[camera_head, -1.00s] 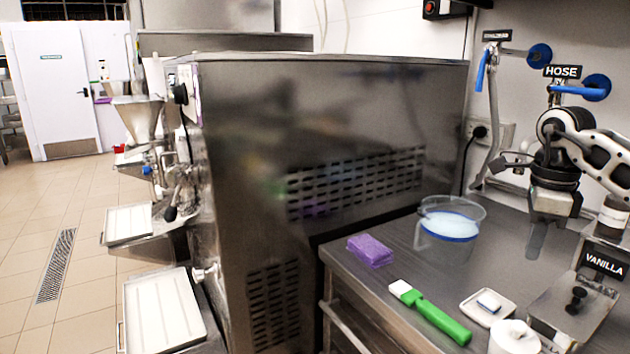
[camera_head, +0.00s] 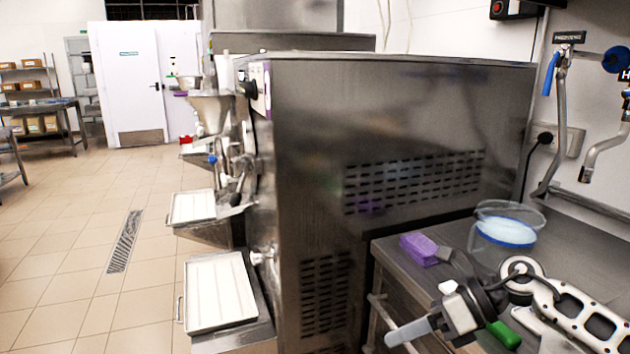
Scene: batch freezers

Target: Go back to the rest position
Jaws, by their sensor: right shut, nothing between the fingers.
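My right gripper (camera_head: 398,335) is in the lower right of the head view. It is shut and empty, with its fingers pointing left and down in front of the steel counter (camera_head: 398,262). My right arm reaches in from the right edge and covers part of the counter. My left gripper is not in view.
A clear jug with bluish liquid (camera_head: 506,232) and a purple sponge (camera_head: 419,249) stand on the counter beyond my arm. A green handle (camera_head: 505,335) shows partly behind it. The batch freezer (camera_head: 400,130) fills the middle. Open tiled floor (camera_head: 75,240) lies left.

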